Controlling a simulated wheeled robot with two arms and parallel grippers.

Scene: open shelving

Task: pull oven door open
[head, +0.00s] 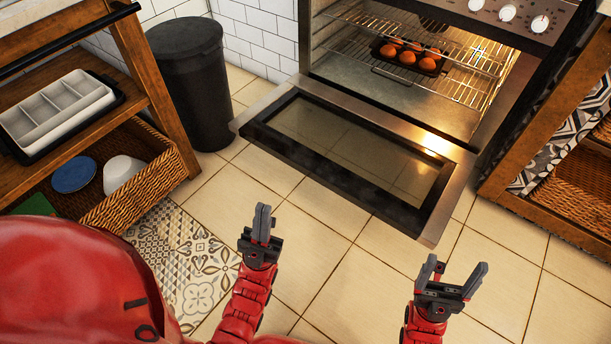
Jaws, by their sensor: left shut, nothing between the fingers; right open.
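The oven door (290,97) is swung down and stands open, about level, with its dark-framed glass panel facing up. The lit oven (400,88) behind it shows wire racks and a dark tray (382,51) with several orange-brown round items. My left gripper (262,222) is shut and empty, in front of the door's near edge and apart from it. My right gripper (455,276) is open and empty, in front of the door's near right corner, also apart from it. The door's handle cannot be made out from here.
A black bin (193,85) stands left of the oven. A wooden shelf at the left holds a grey divided tray (57,112) and a wicker basket (150,185). Another wooden shelf (545,215) stands at the right. Tiled floor (345,285) is clear before the door.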

